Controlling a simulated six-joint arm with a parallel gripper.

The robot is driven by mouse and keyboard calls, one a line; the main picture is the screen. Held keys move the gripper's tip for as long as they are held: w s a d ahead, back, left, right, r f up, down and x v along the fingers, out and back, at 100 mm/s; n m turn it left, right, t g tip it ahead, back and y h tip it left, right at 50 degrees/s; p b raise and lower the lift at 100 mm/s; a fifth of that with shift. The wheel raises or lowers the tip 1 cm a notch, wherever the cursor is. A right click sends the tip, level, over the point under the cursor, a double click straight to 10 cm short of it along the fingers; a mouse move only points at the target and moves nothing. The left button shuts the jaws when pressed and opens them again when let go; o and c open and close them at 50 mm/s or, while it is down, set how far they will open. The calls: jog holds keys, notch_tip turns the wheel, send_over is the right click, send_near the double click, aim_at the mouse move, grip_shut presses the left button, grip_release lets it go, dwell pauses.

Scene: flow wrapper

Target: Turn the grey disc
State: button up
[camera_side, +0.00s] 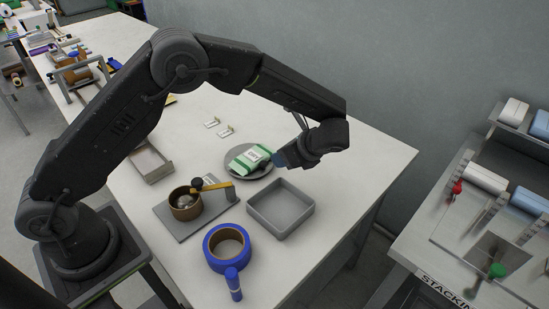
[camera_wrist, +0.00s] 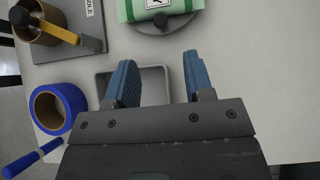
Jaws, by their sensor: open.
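The grey disc (camera_side: 259,175) lies on the white table with a green and white packet (camera_side: 248,158) on top of it. In the wrist view the near edge of the disc (camera_wrist: 150,29) shows below the packet (camera_wrist: 128,10), with a small dark round knob (camera_wrist: 160,19) at that edge. My gripper (camera_side: 280,159) is at the right side of the disc in the side view. In the wrist view my gripper (camera_wrist: 158,65) has its two blue fingers spread apart with nothing between them, short of the disc. The far part of the disc is cut off in the wrist view.
A grey square tray (camera_side: 281,209) stands in front of the disc. A grey plate (camera_side: 183,231) with a brown cup (camera_side: 185,206) and yellow-handled tool is to the left. A blue tape roll (camera_side: 226,248) and blue marker (camera_side: 233,284) lie nearer. The table's right side is clear.

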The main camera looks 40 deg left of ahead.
jog(key=v, duration=0.4)
jog(key=shift+d, duration=0.1)
jog(key=s+a+r+n+t+h, duration=0.1)
jog(key=s+a+r+n+h, duration=0.25)
jog(key=s+r, duration=0.3)
jog(key=s+a+r+n+t+h, duration=0.1)
jog(key=s+a+r+n+h, duration=0.15)
jog(key=s+r+n, duration=0.4)
jog(key=s+r+n+t+h, duration=0.1)
jog(key=s+n+t, duration=0.1)
jog(key=s, duration=0.4)
jog(key=s+a+r+n+t+h, duration=0.1)
jog(key=s+r+n+t+h, duration=0.1)
jog(key=s+n, duration=0.3)
jog(key=shift+s+a+n, duration=0.3)
jog(key=shift+s, duration=0.75)
